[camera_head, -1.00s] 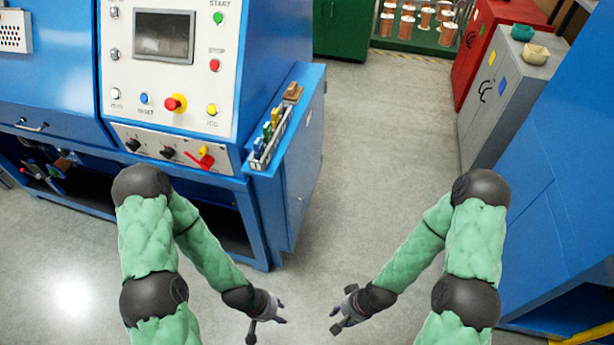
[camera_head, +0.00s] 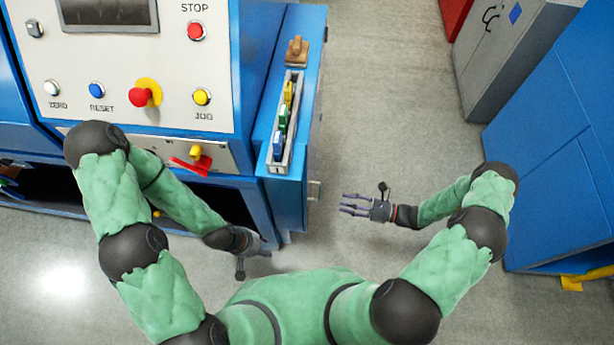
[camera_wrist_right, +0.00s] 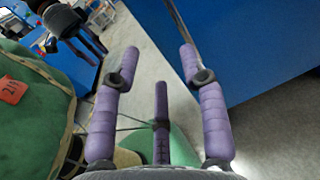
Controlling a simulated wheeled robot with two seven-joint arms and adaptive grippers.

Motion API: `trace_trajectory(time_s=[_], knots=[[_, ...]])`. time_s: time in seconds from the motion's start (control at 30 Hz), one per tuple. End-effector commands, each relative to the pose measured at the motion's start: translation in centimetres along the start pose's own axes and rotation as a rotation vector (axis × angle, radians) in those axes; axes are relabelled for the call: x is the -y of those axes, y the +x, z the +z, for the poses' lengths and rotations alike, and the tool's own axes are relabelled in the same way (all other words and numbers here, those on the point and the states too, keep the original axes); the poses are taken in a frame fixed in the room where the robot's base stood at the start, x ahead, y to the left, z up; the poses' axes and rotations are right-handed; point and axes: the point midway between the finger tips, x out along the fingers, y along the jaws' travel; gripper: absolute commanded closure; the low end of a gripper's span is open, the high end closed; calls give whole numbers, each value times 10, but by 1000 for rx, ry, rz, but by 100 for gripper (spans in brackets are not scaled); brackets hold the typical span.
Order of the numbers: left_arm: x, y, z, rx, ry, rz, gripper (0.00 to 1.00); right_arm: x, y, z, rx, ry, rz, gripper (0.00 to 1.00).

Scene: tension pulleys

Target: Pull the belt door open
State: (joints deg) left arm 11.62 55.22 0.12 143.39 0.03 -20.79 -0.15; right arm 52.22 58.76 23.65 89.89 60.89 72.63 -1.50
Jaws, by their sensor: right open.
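The control panel (camera_head: 140,60) has several buttons and a red switch. A tray of small coloured items (camera_head: 287,125) and a wooden stamp-like object (camera_head: 297,50) sit on the machine's side ledge. A grey cabinet (camera_head: 505,60) and blue cabinet (camera_head: 560,150) stand right. The aisle floor (camera_head: 390,110) is clear.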

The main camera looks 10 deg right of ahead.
Motion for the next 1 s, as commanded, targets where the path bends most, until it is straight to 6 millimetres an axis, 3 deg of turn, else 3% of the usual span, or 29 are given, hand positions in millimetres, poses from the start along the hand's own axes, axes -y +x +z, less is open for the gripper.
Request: trace_trajectory(time_s=[0.1, 0.23, 0.7, 1.0], knots=[[1, 2, 1, 1, 0, 0, 60, 12, -9, 1, 41, 3, -57, 57], [1, 3, 1, 2, 0, 0, 60, 15, -3, 3, 51, 4, -66, 57], [5, 15, 0, 1, 0, 0, 60, 18, 73, 6, 48, 3, -60, 57], [6, 18, 0, 1, 0, 0, 60, 20, 96, 8, 48, 4, -63, 57]])
